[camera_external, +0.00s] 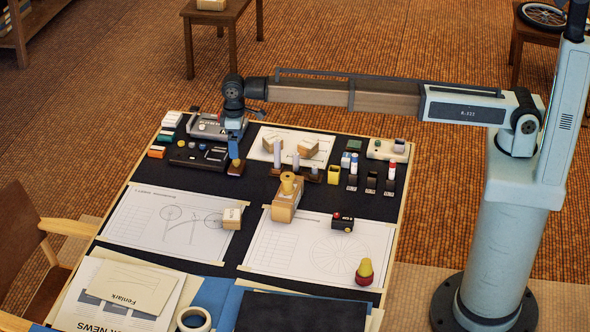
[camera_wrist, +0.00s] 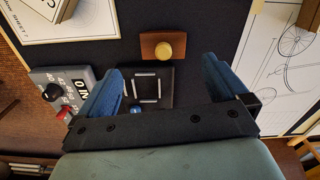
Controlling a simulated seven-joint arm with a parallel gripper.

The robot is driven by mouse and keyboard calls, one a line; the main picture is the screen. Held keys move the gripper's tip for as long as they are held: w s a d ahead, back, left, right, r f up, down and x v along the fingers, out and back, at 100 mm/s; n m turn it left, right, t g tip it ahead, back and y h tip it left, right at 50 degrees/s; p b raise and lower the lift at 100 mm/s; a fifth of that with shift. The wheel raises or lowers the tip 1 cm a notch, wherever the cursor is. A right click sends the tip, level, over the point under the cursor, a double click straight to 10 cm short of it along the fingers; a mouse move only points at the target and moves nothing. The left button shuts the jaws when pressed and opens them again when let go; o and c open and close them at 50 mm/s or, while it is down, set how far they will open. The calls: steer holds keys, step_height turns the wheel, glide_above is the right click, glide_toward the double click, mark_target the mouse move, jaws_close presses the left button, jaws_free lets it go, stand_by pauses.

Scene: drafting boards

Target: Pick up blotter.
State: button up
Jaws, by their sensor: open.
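A small brown wooden block with a round brass knob, which looks like the blotter, lies on the dark board; it shows in the wrist view (camera_wrist: 148,47) just beyond my fingertips. In the external view the block (camera_external: 236,169) sits directly below my gripper (camera_external: 233,150). My gripper in the wrist view (camera_wrist: 163,78) has its two blue fingers spread wide with nothing between them. The fingers point down and appear a little above the block; the exact gap is hard to tell.
A black item with pale bars (camera_wrist: 152,86) lies beneath my fingers. A grey device with a dial (camera_wrist: 62,88) is close by at left. In the external view, grey upright pieces (camera_external: 296,162) and a wooden block with a yellow knob (camera_external: 285,208) stand to the right.

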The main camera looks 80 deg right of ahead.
mark_target(236, 163)
steer(key=shift+a+f, duration=0.15)
steer(key=shift+f, duration=2)
steer(key=shift+a+f, duration=0.1)
steer(key=shift+f, duration=2)
steer(key=shift+c, duration=0.3)
steer(key=c, duration=0.9)
